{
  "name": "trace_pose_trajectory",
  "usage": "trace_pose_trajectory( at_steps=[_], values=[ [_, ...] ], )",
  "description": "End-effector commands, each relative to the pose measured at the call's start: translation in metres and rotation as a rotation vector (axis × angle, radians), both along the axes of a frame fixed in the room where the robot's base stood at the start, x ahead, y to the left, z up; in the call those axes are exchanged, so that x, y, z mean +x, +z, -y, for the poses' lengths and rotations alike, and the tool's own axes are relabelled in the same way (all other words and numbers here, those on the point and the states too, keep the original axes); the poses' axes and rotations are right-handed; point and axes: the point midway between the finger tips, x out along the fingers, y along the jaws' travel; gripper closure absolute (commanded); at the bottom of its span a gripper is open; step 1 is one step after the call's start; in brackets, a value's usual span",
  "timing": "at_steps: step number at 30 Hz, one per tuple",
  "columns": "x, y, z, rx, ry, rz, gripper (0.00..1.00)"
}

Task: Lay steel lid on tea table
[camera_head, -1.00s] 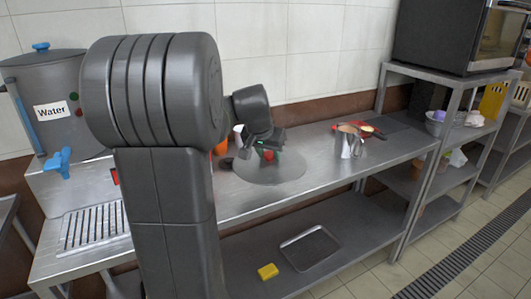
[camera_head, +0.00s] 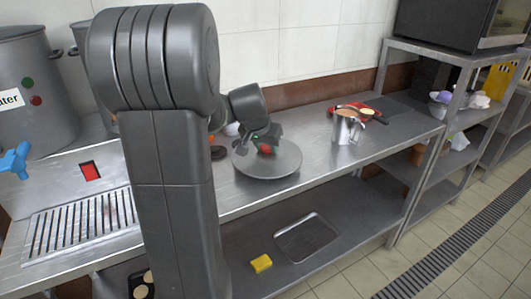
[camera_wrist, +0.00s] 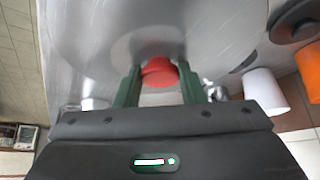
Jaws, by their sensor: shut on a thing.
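The steel lid (camera_head: 268,170) is a round grey disc with a red knob (camera_wrist: 158,72). My gripper (camera_head: 264,144) is shut on that knob, its green fingers on either side of it in the wrist view. The lid looks roughly level and lies over the front part of the steel tea table (camera_head: 312,128). I cannot tell whether it touches the tabletop or hangs a little above it. My arm hides part of the table to the left of the lid.
A metal jug (camera_head: 346,128) stands to the right of the lid, near a red item (camera_head: 359,108). An orange container (camera_wrist: 309,70) and a white cup (camera_wrist: 264,92) are close by. A tray (camera_head: 307,238) and yellow sponge (camera_head: 261,263) lie on the lower shelf.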

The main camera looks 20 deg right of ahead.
Motion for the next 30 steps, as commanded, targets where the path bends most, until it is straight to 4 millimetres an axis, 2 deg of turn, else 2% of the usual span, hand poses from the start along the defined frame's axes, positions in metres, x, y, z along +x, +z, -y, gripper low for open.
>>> trace_pose_trajectory(
  at_steps=[3,14,15,18,26,30],
  values=[
    [0.0,-0.02,0.0,0.001,-0.001,-0.003,0.93],
    [0.0,-0.025,0.0,0.0,0.0,0.0,0.93],
    [0.0,-0.025,0.0,0.001,0.0,-0.001,0.6],
    [0.0,-0.024,0.0,0.001,0.0,-0.001,0.42],
    [0.0,-0.024,0.0,0.001,0.0,-0.001,0.42],
    [-0.001,-0.017,-0.001,0.0,0.0,0.001,0.42]
  ],
)
